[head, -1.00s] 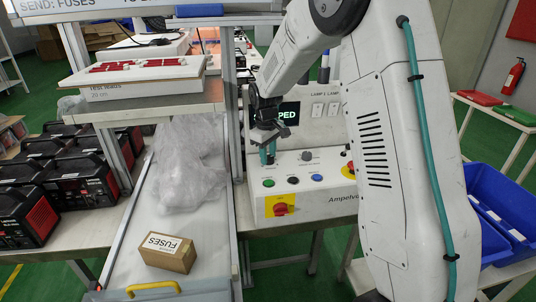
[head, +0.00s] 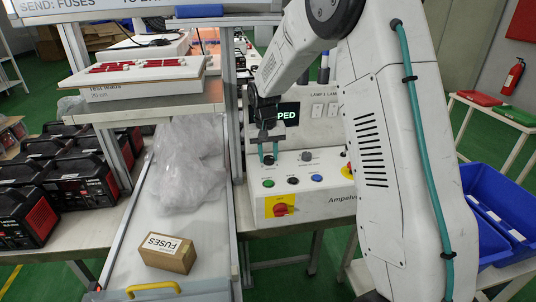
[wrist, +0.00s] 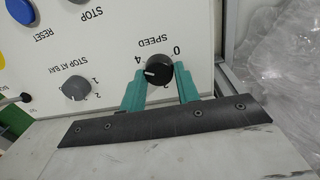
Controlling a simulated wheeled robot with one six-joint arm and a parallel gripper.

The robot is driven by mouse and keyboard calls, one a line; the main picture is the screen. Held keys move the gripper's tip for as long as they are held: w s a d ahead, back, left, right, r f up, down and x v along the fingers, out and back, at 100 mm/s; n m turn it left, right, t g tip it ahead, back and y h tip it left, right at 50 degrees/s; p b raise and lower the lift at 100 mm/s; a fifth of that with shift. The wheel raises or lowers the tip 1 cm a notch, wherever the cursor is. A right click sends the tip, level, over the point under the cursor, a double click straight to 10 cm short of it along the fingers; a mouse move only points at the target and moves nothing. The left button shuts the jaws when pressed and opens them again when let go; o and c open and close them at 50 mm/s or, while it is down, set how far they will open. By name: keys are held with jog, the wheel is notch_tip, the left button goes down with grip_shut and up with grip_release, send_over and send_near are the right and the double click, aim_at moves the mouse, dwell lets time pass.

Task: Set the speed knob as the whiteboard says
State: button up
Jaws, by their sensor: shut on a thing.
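The speed knob (wrist: 158,72) is black and round with a white pointer line, on a white panel marked SPEED. In the wrist view its pointer aims left, close to the printed 4; the 0 is at upper right and other digits are partly hidden. My gripper (wrist: 160,80) has its teal fingers on either side of the knob, shut on it. In the head view my gripper (head: 269,158) reaches down to the control box (head: 330,205). The whiteboard (head: 60,5) is cut off at the top left; only "SEND: FUSES" and part of "TO" can be read, with no speed in view.
A grey stop-at-bay knob (wrist: 75,88) and a blue reset button (wrist: 20,11) are near. A red emergency-type switch (head: 281,208) is at the box front. A fuses carton (head: 168,253) and clear plastic wrap (head: 185,170) lie on the conveyor at left.

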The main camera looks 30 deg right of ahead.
aim_at(271, 169)
jog(key=shift+m, duration=0.3)
jog(key=o, duration=1)
jog(key=shift+c, duration=0.2)
jog(key=shift+r, duration=0.1)
jog(key=r, duration=0.7)
jog(key=shift+w+a+r, duration=0.1)
jog(key=shift+a+r, duration=0.1)
jog(key=shift+r, duration=0.15)
jog(key=shift+n+g, duration=0.5)
jog(key=shift+g, duration=0.1)
jog(key=s, duration=0.1)
jog(key=s+f, duration=0.1)
jog(key=s, duration=0.1)
jog(key=shift+s+a+f, duration=0.25)
jog(key=shift+s+f, duration=0.05)
jog(key=shift+s, duration=0.1)
jog(key=s+a+r+n+t, duration=0.1)
jog(key=s+a+r, duration=0.1)
jog(key=s, duration=1)
jog(key=s+a+r+n+t, duration=0.1)
jog(key=s+r, duration=0.3)
jog(key=s, duration=0.8)
jog(key=s+a+r+n, duration=0.1)
jog(key=s+a+r, duration=0.2)
jog(key=s, duration=0.9)
jog(key=shift+r+t+y, duration=0.3)
jog(key=shift+r+t, duration=0.1)
jog(key=shift+r, duration=0.05)
